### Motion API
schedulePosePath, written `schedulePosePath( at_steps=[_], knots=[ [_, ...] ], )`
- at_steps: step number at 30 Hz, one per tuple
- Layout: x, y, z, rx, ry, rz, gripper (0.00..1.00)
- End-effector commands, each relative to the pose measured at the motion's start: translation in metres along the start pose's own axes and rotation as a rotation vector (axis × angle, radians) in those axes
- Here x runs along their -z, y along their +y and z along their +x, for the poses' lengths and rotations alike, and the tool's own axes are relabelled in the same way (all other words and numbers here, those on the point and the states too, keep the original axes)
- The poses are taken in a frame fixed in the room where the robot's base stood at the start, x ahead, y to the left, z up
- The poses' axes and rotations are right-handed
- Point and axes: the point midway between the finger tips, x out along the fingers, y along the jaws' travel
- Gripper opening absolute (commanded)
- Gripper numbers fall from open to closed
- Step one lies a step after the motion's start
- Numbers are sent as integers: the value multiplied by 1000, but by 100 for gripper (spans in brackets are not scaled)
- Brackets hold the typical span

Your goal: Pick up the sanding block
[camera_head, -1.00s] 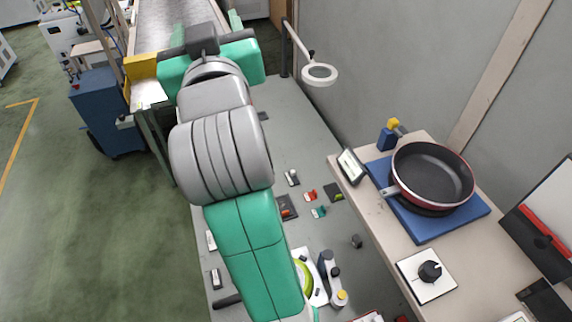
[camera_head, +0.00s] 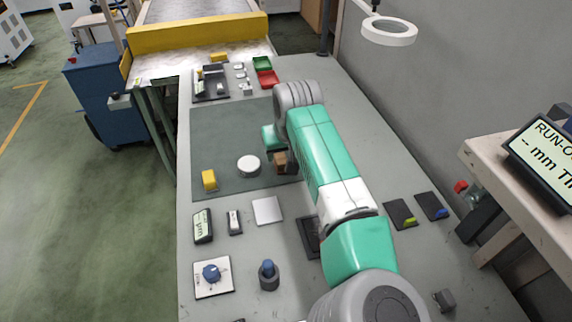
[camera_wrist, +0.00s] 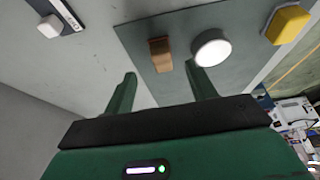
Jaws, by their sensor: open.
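The brown block (camera_head: 280,162), which looks like the sanding block, rests on the dark green-grey mat (camera_head: 225,125), partly hidden by my arm in the head view. In the wrist view the brown block (camera_wrist: 160,54) appears beyond and between my fingertips. My gripper (camera_wrist: 160,72) is open and empty, its two green fingers spread apart. A gap shows between the fingers and the block in the wrist view. In the head view the fingers are mostly hidden behind my arm.
A white round disc (camera_head: 249,166) lies close beside the block, and a yellow block (camera_head: 209,180) farther left. Red (camera_head: 266,79) and green (camera_head: 262,63) trays stand at the back. A ring lamp (camera_head: 389,32) overhangs the right.

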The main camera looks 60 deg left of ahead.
Motion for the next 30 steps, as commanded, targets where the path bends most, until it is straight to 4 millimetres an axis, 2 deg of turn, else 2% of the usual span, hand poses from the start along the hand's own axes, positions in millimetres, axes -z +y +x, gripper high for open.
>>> schedulePosePath(
  at_steps=[2, 6, 13, 16, 22, 23, 30],
  knots=[
    [-1, 0, 14, -1, 0, -1, 56],
    [0, 0, 21, -2, 2, -1, 56],
    [1, -1, 62, -3, 1, -2, 56],
    [2, -2, 69, -1, 3, -2, 56],
    [3, -2, 68, -1, 3, -2, 56],
    [3, -2, 68, -1, 3, -2, 54],
    [3, -2, 68, -1, 3, -2, 7]
  ],
)
